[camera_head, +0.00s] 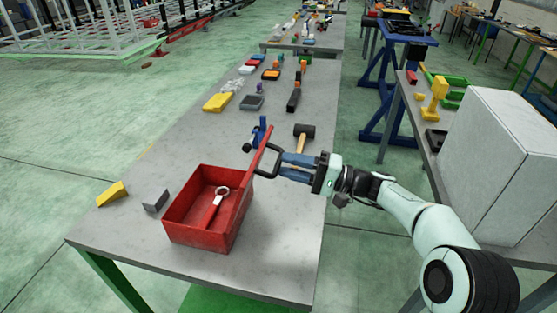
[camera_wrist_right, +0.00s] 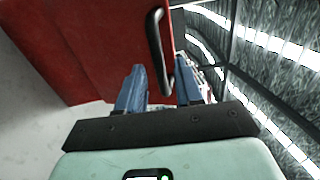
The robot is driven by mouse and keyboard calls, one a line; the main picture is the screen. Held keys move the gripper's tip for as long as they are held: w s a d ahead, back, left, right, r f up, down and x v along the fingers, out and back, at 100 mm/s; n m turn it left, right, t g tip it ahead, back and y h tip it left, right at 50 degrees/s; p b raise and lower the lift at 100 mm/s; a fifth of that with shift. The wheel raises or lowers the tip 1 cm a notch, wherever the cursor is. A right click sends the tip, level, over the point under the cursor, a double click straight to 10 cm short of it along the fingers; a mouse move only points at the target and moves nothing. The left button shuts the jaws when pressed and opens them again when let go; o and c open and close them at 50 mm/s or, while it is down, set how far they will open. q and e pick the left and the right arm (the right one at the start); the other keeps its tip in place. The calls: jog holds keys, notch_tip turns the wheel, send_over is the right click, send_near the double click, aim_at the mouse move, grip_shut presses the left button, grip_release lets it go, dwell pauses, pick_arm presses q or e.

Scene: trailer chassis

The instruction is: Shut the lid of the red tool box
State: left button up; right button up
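The red tool box (camera_head: 178,222) stands on the grey table, with a wrench (camera_head: 214,208) inside it. Its red lid (camera_head: 257,158) is open and stands up, tilted, along the box's right side. A black handle (camera_head: 268,163) sticks out from the lid's outer face. My right gripper (camera_head: 283,166) is at the handle, on the lid's right side, with its blue fingers pointing left. In the right wrist view, the fingers (camera_wrist_right: 160,92) are apart, with the lid (camera_wrist_right: 95,45) ahead and the handle (camera_wrist_right: 158,45) between their tips, not visibly clamped. My left gripper is not in view.
The table (camera_head: 150,240) also holds a yellow wedge (camera_head: 112,194) and a grey block (camera_head: 155,200) left of the box. A mallet (camera_head: 304,136) and a blue clamp-like tool (camera_head: 259,132) lie behind the lid. A large white box (camera_head: 490,160) stands on the right table.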

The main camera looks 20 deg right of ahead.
aim_at(278, 161)
jog(key=shift+x, duration=1.7)
grip_shut()
